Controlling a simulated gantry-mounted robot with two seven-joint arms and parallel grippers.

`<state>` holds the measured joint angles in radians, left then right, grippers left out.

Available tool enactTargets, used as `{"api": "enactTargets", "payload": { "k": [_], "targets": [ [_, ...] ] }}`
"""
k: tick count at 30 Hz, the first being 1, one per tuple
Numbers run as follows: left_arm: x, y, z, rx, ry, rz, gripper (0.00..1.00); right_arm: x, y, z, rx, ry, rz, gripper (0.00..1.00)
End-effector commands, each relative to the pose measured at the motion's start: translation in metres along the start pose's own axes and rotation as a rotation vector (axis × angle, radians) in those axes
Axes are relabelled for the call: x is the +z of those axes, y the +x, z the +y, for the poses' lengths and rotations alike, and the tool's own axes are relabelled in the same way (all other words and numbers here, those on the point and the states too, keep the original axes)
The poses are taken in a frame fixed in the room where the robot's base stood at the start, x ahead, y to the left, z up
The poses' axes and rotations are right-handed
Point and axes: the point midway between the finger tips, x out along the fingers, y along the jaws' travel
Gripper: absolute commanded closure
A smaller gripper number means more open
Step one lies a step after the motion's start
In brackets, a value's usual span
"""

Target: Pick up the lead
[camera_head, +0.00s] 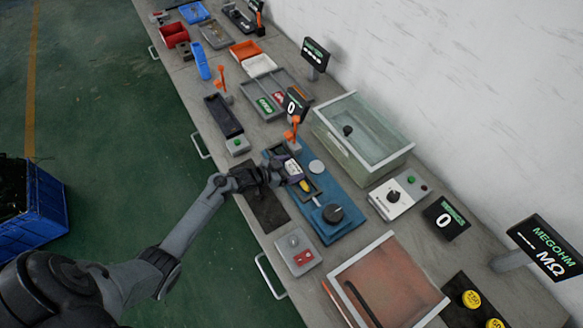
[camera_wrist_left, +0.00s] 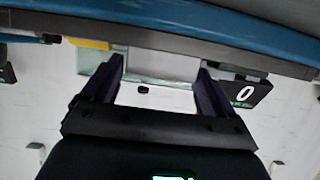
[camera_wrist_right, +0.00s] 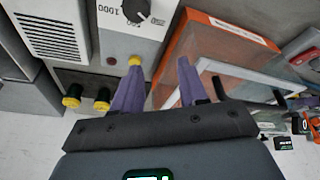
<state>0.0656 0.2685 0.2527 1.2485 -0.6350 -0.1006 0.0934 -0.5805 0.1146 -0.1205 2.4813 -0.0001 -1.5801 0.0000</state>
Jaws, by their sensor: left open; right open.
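My left gripper (camera_head: 292,170) is open over the blue fixture (camera_head: 335,200) in the head view, with its fingers near a yellow piece (camera_head: 305,186). In the left wrist view its two purple fingers (camera_wrist_left: 160,75) are spread with nothing between them, close to the blue edge, and a yellow part (camera_wrist_left: 90,43) shows to the left. My right gripper (camera_wrist_right: 158,85) is open and empty in the right wrist view and is outside the head view. I cannot identify the lead for certain; a dark, thin, rod-like thing (camera_head: 362,303) shows at the orange-floored box.
A clear-lidded tank (camera_head: 365,145) stands behind the fixture. A black panel with yellow terminals (camera_head: 470,299) and a megohm display (camera_head: 549,246) are at the right. Instruments and trays crowd the bench.

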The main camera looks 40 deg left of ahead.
Motion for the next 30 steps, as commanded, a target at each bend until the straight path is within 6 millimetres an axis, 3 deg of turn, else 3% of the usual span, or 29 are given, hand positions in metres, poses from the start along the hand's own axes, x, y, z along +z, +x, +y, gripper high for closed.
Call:
{"api": "enactTargets", "payload": {
  "k": [4, 12, 21, 30],
  "targets": [
    [-0.0002, 0.0135, -0.0002, 0.0, 0.0, 0.001, 0.13, 0.0007, 0.003, -0.0001, 0.0, 0.001, 0.0, 0.57],
    [-0.0002, 0.0155, 0.0, 0.0, 0.002, 0.0, 0.13, 0.0008, 0.0031, 0.0002, 0.001, -0.001, -0.001, 0.57],
    [-0.0006, 0.0154, -0.0002, 0.0, 0.002, 0.001, 0.53, 0.0014, 0.0033, 0.0023, 0.007, -0.009, -0.002, 0.57],
    [-0.0023, 0.0146, -0.0003, 0.0, 0.002, 0.001, 0.54, 0.0013, 0.0028, 0.0024, 0.008, -0.009, -0.002, 0.57]
  ]
}}
